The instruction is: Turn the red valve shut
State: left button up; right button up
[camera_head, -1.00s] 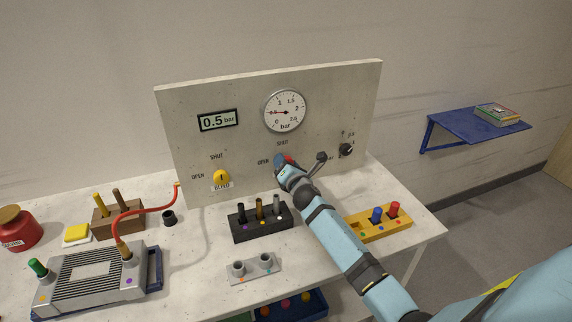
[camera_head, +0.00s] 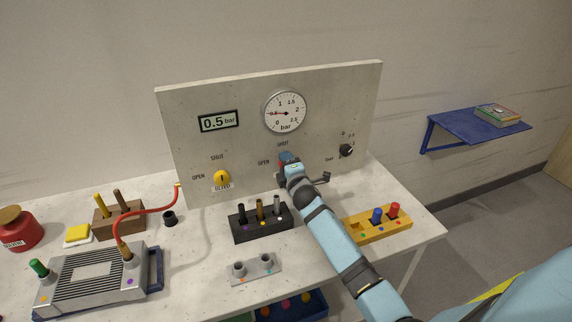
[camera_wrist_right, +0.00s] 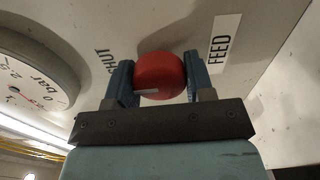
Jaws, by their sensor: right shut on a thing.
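The red valve (camera_wrist_right: 160,68) is a round knob on the upright panel, seen close up in the wrist view. A short white mark shows on its lower left edge. My right gripper (camera_wrist_right: 159,80) is shut on it, with one blue finger on each side. The "SHUT" label (camera_wrist_right: 105,62) lies left of the knob and the "FEED" label (camera_wrist_right: 224,43) lies right of it. In the head view my right gripper (camera_head: 288,161) is at the panel below the gauge and hides most of the knob. My left gripper is not in view.
The panel (camera_head: 340,100) carries a round gauge (camera_head: 285,113), a display reading 0.5 bar (camera_head: 218,121), a yellow bleed knob (camera_head: 222,178) and a small black knob (camera_head: 346,150). A black block (camera_head: 261,222) and a yellow block (camera_head: 379,224) with pegs flank my right arm.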

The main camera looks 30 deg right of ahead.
jog(key=shift+m, duration=0.4)
jog(key=o, duration=0.9)
jog(key=v, duration=1.4)
jog(key=shift+b, duration=0.35)
jog(key=shift+w, duration=0.1)
jog(key=shift+a, duration=0.1)
